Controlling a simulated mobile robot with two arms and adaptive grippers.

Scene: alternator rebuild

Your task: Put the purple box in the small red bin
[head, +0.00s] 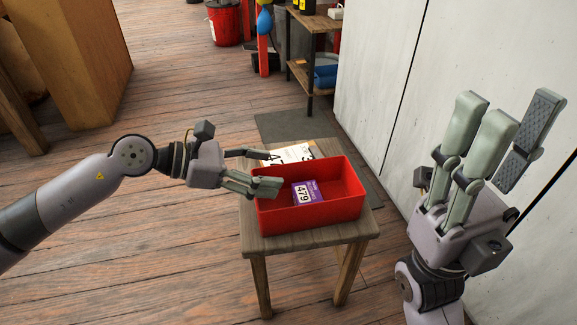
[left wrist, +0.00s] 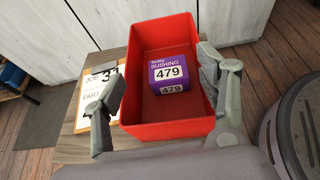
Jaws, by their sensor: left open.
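The purple box (head: 307,192), with a white 479 label, lies inside the small red bin (head: 310,219), apart from my fingers. The bin stands on a wooden stool. In the left wrist view the box (left wrist: 172,73) rests on the floor of the bin (left wrist: 165,131), towards its right wall. My left gripper (head: 272,171) is open and empty at the bin's left side, its fingers near the rim. In the left wrist view its fingers (left wrist: 160,78) are wide apart on either side of the box. My right gripper (head: 512,110) is open and empty, pointing up at the right.
A printed job card (head: 287,153) lies on the stool top (head: 246,240), partly behind the bin. A white wall (head: 385,100) stands to the right. A red bucket (head: 224,24) and a shelf (head: 318,22) are at the back.

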